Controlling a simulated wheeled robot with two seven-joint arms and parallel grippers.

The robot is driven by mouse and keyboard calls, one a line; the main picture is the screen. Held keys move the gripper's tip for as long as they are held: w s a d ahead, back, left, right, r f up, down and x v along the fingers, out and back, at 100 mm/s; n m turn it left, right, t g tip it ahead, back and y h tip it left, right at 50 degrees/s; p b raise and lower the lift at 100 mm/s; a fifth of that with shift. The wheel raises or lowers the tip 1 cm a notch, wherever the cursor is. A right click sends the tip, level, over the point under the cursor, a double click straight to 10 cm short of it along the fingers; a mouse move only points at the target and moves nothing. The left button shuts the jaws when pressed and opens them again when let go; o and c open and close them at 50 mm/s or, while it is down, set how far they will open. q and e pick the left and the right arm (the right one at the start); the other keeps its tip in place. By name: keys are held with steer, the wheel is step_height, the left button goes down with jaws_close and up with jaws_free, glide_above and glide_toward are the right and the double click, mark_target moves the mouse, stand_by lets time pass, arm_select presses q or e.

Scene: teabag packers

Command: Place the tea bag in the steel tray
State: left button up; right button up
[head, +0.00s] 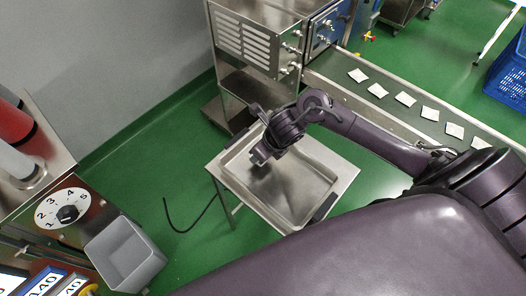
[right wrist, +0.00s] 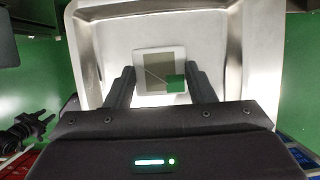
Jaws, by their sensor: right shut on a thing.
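The steel tray (head: 331,166) is a shallow rectangular pan on a low stand in the middle of the head view. Its pale floor and rim also fill the top of the right wrist view (right wrist: 255,50). My right gripper (head: 259,156) is over the left part of the tray. In the right wrist view its two fingers (right wrist: 161,75) are shut on the sides of a white square tea bag (right wrist: 150,60) with a green tag. The height of the tea bag above the tray floor is unclear. My left gripper is not in the head view.
A conveyor (head: 385,105) with a row of several white tea bags runs behind the tray, from a steel machine (head: 245,45). A grey bin (head: 125,258) and a control panel with a dial (head: 63,207) stand at the lower left. A blue crate (head: 508,80) is at far right.

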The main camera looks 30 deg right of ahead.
steer(key=shift+f+b, duration=0.4)
steer(key=shift+f, duration=1.8)
steer(key=shift+f, duration=0.1)
steer(key=o, duration=0.9)
steer(key=p+v, duration=0.1)
steer(key=v, duration=1.1)
steer(key=shift+r+p, duration=0.25)
steer(key=shift+p, duration=0.1)
